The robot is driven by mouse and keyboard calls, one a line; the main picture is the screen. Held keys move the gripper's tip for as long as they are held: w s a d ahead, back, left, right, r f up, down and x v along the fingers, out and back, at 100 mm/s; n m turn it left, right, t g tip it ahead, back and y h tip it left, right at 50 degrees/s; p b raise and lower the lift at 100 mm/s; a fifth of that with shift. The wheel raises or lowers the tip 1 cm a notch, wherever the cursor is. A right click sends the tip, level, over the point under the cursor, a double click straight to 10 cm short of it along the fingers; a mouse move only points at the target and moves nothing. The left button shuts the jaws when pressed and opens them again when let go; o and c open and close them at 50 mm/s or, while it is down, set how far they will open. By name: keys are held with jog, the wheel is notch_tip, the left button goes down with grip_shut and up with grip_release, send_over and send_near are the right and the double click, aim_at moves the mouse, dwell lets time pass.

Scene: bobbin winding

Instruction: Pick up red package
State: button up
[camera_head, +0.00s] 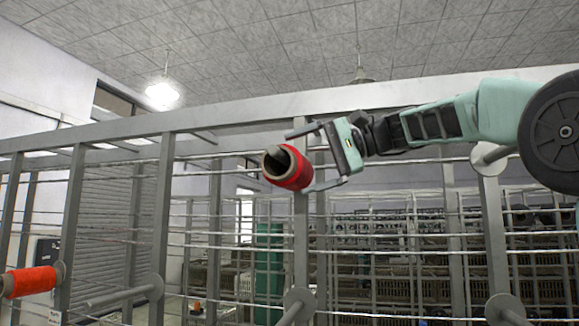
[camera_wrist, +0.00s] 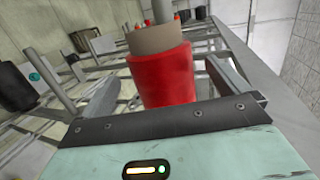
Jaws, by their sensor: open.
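The red package (camera_head: 290,168) is a red spool on a tube, with a grey peg end showing in its open near end. It sits high beside an upright of the metal rack. My gripper (camera_head: 298,162) is open, with one finger above the spool and one below it. In the wrist view the red package (camera_wrist: 165,78) stands between the two spread fingers of my gripper (camera_wrist: 162,80), with its tan tube end (camera_wrist: 157,38) beyond them. Gaps show beside both fingers there. The side of the spool facing the palm is partly hidden by the gripper body.
The metal rack (camera_head: 168,220) spans the view with bars and wires. Another red spool (camera_head: 32,282) hangs at the lower left. Empty pegs with round discs (camera_head: 298,302) stick out below. In the wrist view a dark spool (camera_wrist: 14,86) is at the left.

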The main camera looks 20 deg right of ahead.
aim_at(286, 164)
jog(key=p+x, duration=0.2)
jog(key=x, duration=0.2)
jog(key=shift+w+a+r+p, duration=0.15)
jog(key=shift+w+a+p, duration=0.05)
jog(key=shift+p, duration=0.15)
jog(key=shift+w+a+f, duration=0.15)
jog(key=shift+a+f, duration=0.05)
jog(key=c, duration=1.1)
jog(key=shift+r, duration=0.1)
